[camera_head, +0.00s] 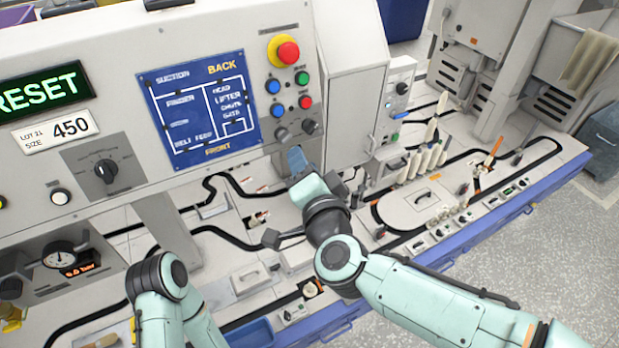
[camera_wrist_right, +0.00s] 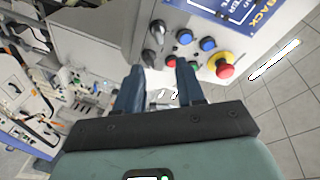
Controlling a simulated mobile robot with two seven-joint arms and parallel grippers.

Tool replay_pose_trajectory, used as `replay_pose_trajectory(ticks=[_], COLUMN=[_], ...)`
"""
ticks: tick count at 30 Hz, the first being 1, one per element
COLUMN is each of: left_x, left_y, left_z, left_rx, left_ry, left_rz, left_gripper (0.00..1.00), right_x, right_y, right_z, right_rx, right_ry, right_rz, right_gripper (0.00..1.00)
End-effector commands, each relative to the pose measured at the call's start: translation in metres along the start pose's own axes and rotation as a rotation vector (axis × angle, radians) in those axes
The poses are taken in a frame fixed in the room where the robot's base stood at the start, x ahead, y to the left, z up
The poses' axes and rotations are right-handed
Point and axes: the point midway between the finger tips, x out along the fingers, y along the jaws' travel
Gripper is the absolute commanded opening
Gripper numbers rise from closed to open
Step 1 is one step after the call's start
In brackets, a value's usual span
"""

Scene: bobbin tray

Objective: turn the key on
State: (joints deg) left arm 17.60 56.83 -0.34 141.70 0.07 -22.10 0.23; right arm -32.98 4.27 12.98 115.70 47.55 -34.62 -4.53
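Two dark knobs, one left (camera_head: 283,133) and one right (camera_head: 310,127), sit low on the grey control panel (camera_head: 235,30). I cannot tell for sure which one is the key. Both show in the right wrist view, one above (camera_wrist_right: 158,29) the other (camera_wrist_right: 149,57). My right gripper (camera_head: 296,154) is just below these knobs and apart from them. In the right wrist view its two blue fingers (camera_wrist_right: 158,72) are spread with a gap between them, and nothing is held. Only part of my left arm shows at the bottom left; its gripper is not visible.
Above the knobs are blue, green and red buttons and a red emergency button (camera_head: 288,52) on a yellow base. A blue diagram plate (camera_head: 203,108) is to their left. A rotary selector (camera_head: 106,170) is farther left. A grey cabinet (camera_head: 350,80) stands close on the right.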

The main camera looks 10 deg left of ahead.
Motion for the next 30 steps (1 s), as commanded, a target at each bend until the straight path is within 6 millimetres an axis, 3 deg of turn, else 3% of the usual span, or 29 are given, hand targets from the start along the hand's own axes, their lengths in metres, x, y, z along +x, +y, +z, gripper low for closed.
replay_pose_trajectory(ticks=[3, 9, 25, 28, 30], left_x=[0.0, 0.0, 0.0, -0.001, -0.004], left_y=[0.0, 0.0, 0.0, 0.001, 0.001], left_z=[0.0, 0.0, 0.0, 0.0, 0.0], left_rx=[0.0, 0.0, 0.0, 0.0, 0.0], left_ry=[0.0, 0.0, 0.0, 0.001, 0.001], left_rz=[0.0, 0.0, 0.0, 0.0, 0.0], left_gripper=[0.43, 0.43, 0.43, 0.43, 0.43], right_x=[-0.02, -0.035, -0.036, -0.029, -0.018], right_y=[-0.001, 0.0, 0.001, 0.015, 0.038], right_z=[0.0, 0.0, 0.0, 0.004, 0.011], right_rx=[0.0, -0.001, -0.002, -0.018, -0.046], right_ry=[0.0, 0.0, -0.001, -0.012, -0.032], right_rz=[-0.002, 0.0, 0.003, 0.029, 0.072], right_gripper=[0.38, 0.38, 0.38, 0.38, 0.38])
